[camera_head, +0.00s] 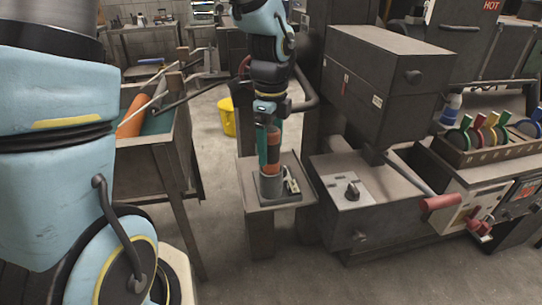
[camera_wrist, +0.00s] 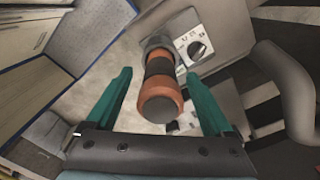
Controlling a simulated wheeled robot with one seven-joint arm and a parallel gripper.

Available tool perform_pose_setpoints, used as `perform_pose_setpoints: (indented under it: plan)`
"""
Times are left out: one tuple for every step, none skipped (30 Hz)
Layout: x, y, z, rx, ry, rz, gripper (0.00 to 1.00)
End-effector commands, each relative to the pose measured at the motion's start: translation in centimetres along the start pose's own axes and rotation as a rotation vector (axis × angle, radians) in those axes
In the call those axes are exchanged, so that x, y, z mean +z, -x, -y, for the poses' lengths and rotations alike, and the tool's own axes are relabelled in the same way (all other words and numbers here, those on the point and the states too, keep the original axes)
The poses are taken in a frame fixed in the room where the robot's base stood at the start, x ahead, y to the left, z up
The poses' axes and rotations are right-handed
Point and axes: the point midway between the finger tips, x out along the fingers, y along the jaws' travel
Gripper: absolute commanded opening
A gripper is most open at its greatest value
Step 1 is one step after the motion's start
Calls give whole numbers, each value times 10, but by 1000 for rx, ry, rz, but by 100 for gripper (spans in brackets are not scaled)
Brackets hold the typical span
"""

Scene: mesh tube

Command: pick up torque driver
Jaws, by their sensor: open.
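The torque driver (camera_head: 273,150) has an orange handle with a dark band and stands upright in a grey holder (camera_head: 271,187) on a small stand. In the wrist view the torque driver (camera_wrist: 160,92) points its orange end toward the camera. My gripper (camera_head: 269,143) is above the stand, around the handle's upper part. In the wrist view my gripper (camera_wrist: 160,100) has its two green fingers apart, one on each side of the driver, with visible gaps. The driver's lower end is hidden in the holder.
The small stand (camera_head: 250,196) also holds a small pale item beside the holder. A large grey machine (camera_head: 375,90) with a red-handled lever (camera_head: 440,202) is close on the right. A bin with rolls (camera_head: 180,150) stands left. A yellow bucket (camera_head: 227,117) is behind on the floor.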

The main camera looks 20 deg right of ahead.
Motion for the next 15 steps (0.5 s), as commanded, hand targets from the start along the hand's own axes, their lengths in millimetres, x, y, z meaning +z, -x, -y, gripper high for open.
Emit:
perform_pose_setpoints:
  plan:
    - [0, -5, 0, 2, 0, -1, 86]
    - [0, -7, 0, 2, 0, -1, 86]
    - [0, -9, 0, 1, 0, 0, 86]
    - [0, -10, 0, 0, 0, 0, 86]
    - [0, -10, 0, -1, 0, 0, 86]
    - [0, -10, 0, -2, 0, 0, 86]
    - [0, -10, 0, -2, 0, 0, 86]
    - [0, -10, 0, -2, 0, 0, 86]
    - [0, -10, 0, -2, 0, 0, 86]
    - [0, -10, 0, -2, 0, 0, 86]
    - [0, -10, 0, -1, 0, 0, 84]
    - [0, -10, 0, -1, 0, 0, 80]
    - [0, -10, 0, -1, 0, 0, 76]
    - [0, -10, 0, -1, 0, 0, 73]
    - [0, -10, 0, -1, 0, 0, 68]
